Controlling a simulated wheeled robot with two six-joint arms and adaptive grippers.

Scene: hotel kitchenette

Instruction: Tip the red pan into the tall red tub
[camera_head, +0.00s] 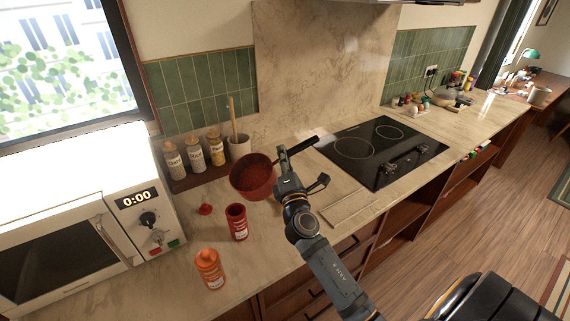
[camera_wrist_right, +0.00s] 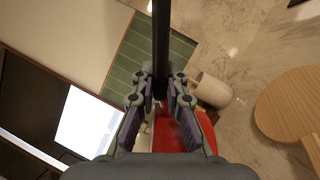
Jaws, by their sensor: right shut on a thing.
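The red pan (camera_head: 253,176) hangs above the counter, its open top showing in the head view. I cannot make out its contents. Its black handle (camera_head: 303,145) runs up to the right, and my right gripper (camera_head: 287,163) is shut on it. In the right wrist view the handle (camera_wrist_right: 161,45) passes between the fingers (camera_wrist_right: 160,103), with part of the red pan (camera_wrist_right: 203,130) beyond them. The tall red tub (camera_head: 237,222) stands upright on the counter, just below and left of the pan in the head view. Its top is open. My left gripper is not in view.
A red lid (camera_head: 205,209) lies left of the tub. An orange container (camera_head: 209,270) stands nearer the front edge. A microwave (camera_head: 85,222) fills the left. Several bottles (camera_head: 194,155) and a utensil crock (camera_head: 239,148) stand behind. A black hob (camera_head: 381,152) is at right.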

